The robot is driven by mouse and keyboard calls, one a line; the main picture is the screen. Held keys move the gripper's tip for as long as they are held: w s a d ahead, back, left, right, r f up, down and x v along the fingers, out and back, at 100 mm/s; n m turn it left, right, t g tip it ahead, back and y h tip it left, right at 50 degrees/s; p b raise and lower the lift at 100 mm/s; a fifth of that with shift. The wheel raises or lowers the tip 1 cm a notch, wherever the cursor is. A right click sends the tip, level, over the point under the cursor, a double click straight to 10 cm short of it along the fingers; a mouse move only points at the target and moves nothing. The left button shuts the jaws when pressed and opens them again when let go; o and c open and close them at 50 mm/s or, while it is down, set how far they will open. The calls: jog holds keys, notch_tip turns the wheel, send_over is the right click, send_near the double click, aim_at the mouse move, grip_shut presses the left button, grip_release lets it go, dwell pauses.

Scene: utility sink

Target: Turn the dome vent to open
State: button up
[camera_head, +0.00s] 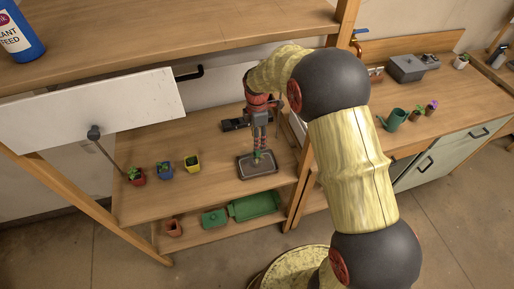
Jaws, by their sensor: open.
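My gripper (259,148) points down from the arm over a small dark tray (245,175) on the wooden bench. The gripper is open. Its fingertips are close to a small green and yellowish thing (257,157) above the middle of the tray. I cannot tell whether this is the dome vent or a plant, or whether the fingers touch it. A clear dome cannot be made out at this size, and the vent's setting does not show.
Red, blue (165,170) and yellow (192,163) pots stand left of the tray. A black object (235,124) lies behind it. A white board (90,110) overhangs the left side. The lower shelf holds green trays (255,206). A watering can (394,119) stands right.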

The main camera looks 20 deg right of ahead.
aim_at(257, 152)
notch_tip(257, 152, down, 6)
jog(key=shift+f+b, duration=0.25)
jog(key=shift+b, duration=0.2)
jog(key=shift+c, duration=0.8)
grip_shut()
